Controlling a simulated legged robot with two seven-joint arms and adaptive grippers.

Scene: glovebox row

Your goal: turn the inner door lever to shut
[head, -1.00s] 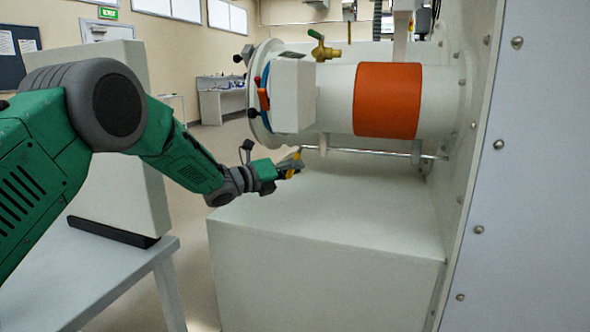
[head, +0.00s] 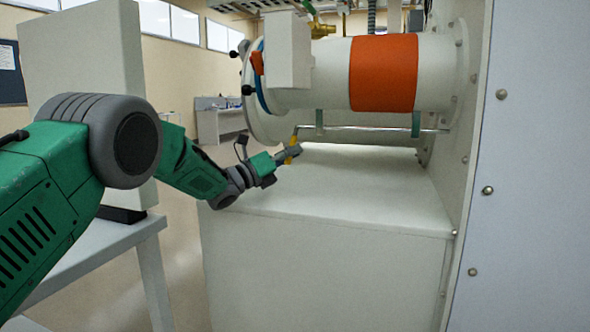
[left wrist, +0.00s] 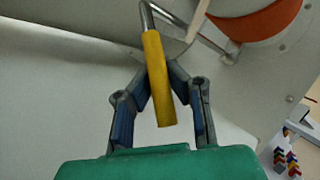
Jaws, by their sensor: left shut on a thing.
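The inner door lever is a thin metal rod with a yellow grip (left wrist: 158,80), and in the left wrist view the grip lies between my left fingers. In the head view the yellow grip (head: 292,148) hangs at the left end of the metal rod (head: 370,128) below the white chamber (head: 330,75) with its orange band. My left gripper (head: 290,153) is shut on the yellow grip; the left wrist view shows both fingers (left wrist: 160,90) against its sides. The door itself is hard to make out. My right gripper is not in view.
A white box-shaped bench (head: 320,185) lies just below the lever. A white riveted panel (head: 525,170) closes off the right side. A grey table (head: 100,250) and an upright white panel (head: 85,80) stand at left.

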